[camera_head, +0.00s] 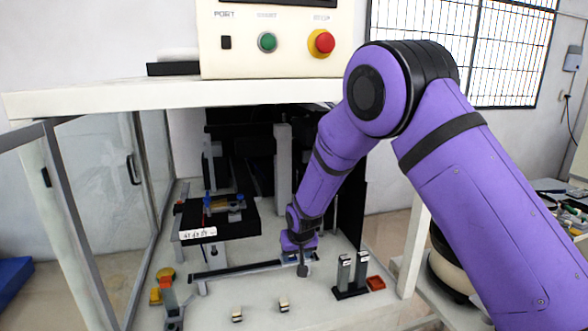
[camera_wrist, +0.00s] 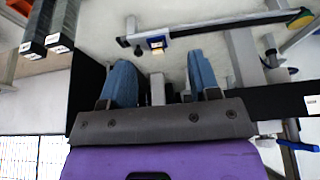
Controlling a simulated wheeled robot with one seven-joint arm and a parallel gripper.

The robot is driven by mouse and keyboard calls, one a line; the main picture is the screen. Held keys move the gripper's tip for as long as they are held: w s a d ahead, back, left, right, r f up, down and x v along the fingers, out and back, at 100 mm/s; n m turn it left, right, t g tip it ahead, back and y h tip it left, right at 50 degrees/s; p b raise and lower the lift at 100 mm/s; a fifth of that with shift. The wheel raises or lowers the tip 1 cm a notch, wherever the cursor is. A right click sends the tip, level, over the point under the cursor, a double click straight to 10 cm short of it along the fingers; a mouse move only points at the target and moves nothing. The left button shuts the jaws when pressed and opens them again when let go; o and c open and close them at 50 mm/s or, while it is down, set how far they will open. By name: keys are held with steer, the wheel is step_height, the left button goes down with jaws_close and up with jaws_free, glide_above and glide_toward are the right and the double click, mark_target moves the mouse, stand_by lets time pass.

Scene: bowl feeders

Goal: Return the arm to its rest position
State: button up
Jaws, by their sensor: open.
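My purple arm (camera_head: 440,160) reaches from the right of the head view into the white-framed machine, under its top. My gripper (camera_head: 303,270) points down over the light work surface, just left of two dark upright blocks (camera_head: 351,272). In the wrist view its two blue fingers (camera_wrist: 160,72) stand apart with a clear gap, and I see nothing held between them. A grey post shows behind this gap. In the head view the fingertips are small and partly hidden by the wrist.
The machine's white top (camera_head: 120,97) hangs over my forearm, with a button box (camera_head: 280,40) on it. A black platform (camera_head: 218,220) stands left of my gripper. A long dark rail (camera_head: 235,270) runs beside it. Two small beige blocks (camera_head: 284,304) lie in front.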

steer(key=s+d+r+m, duration=0.1)
steer(key=s+d+r, duration=0.4)
steer(key=r, duration=0.4)
steer(key=s+d+r, duration=0.4)
steer(key=d+r, duration=0.3)
steer(key=r, duration=0.2)
steer(key=s+d+r+m, duration=0.1)
steer(key=s+d+r, duration=0.3)
steer(key=d+r, duration=0.35)
steer(key=s+d+r, duration=0.2)
steer(key=s+d, duration=0.1)
steer(key=s, duration=0.6)
steer(key=s+d+r, duration=0.2)
steer(key=s+d, duration=0.2)
steer(key=s, duration=0.5)
steer(key=s+d+r+m+h, duration=0.1)
steer(key=s+d+r, duration=0.2)
steer(key=s, duration=0.6)
steer(key=shift+s+d+t, duration=0.15)
steer(key=shift+s+t, duration=0.05)
steer(key=shift+t, duration=0.2)
steer(key=shift+c, duration=0.4)
